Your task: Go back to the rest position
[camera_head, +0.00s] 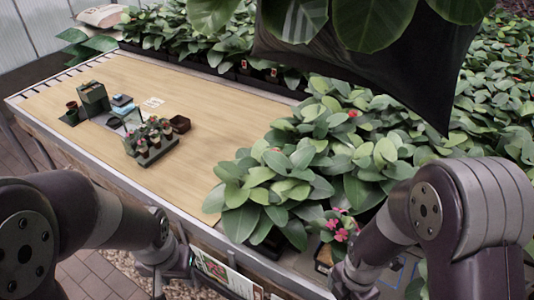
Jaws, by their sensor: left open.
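My left arm comes in from the left and bends down beside the front edge of the table (215,140). My left gripper (178,268) is low in front of the table, apart from the things on it. It is open, and I see nothing held in it; its fingers show small and partly hidden. My right arm reaches down at the lower right, near the leafy plants, and its gripper is out of the picture.
On the table stand a green box (92,97), a tray of small potted plants (152,144) and an empty dark pot (180,124). Dense leafy plants (290,185) cover the right end. The table's middle is clear.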

